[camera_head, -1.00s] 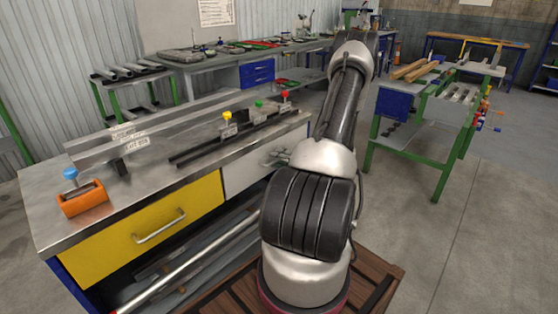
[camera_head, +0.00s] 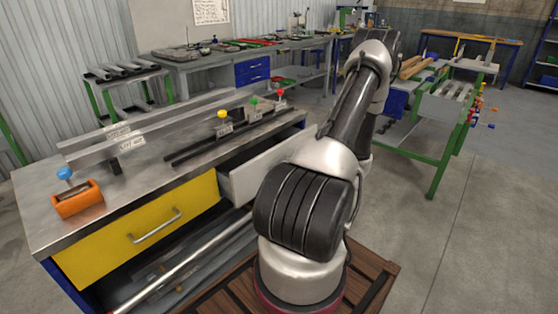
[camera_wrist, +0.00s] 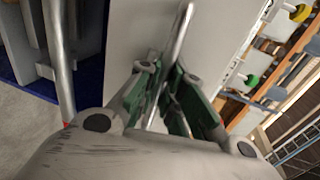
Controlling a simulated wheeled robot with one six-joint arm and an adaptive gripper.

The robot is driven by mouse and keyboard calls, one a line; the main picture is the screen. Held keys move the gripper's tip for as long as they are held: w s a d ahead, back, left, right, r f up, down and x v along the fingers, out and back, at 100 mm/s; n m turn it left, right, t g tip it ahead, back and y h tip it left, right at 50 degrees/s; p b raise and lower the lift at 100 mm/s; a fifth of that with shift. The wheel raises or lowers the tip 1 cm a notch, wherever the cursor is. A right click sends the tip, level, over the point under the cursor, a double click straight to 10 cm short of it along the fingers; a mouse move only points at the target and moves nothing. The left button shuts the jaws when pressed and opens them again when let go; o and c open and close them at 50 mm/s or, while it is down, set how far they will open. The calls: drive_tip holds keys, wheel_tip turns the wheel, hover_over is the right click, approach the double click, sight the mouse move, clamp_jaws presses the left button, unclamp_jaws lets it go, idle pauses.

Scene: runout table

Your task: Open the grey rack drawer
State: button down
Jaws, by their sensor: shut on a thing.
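The grey drawer (camera_head: 252,178) is pulled partly out from under the steel workbench, to the right of the shut yellow drawer (camera_head: 110,240). A dark gap shows behind its front in the head view. In the wrist view its pale front panel (camera_wrist: 128,35) stands ahead of my gripper (camera_wrist: 165,105). The metal bar handle (camera_wrist: 180,32) runs down between the green-padded fingers, which are shut on it. In the head view my arm hides the gripper, the handle and the drawer's right part.
The workbench (camera_head: 50,215) carries an orange block with a blue knob (camera_head: 78,198) and a dark rail with coloured knobs (camera_head: 220,128). A green-framed table (camera_head: 433,165) stands to the right. In the wrist view several small coloured round parts (camera_wrist: 250,80) lie beyond the drawer front's edge.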

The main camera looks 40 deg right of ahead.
drive_tip(key=f+v, duration=0.1)
drive_tip(key=v, duration=0.8)
drive_tip(key=f+v, duration=0.2)
drive_tip(key=v, duration=0.8)
drive_tip(key=shift+s+f, duration=0.3)
drive_tip(key=shift+s, duration=0.05)
drive_tip(key=c, duration=1.5)
unclamp_jaws()
drive_tip(key=shift+c, duration=0.2)
drive_tip(key=a+v, duration=0.1)
drive_tip(key=v, duration=1.1)
drive_tip(key=shift+d, duration=0.4)
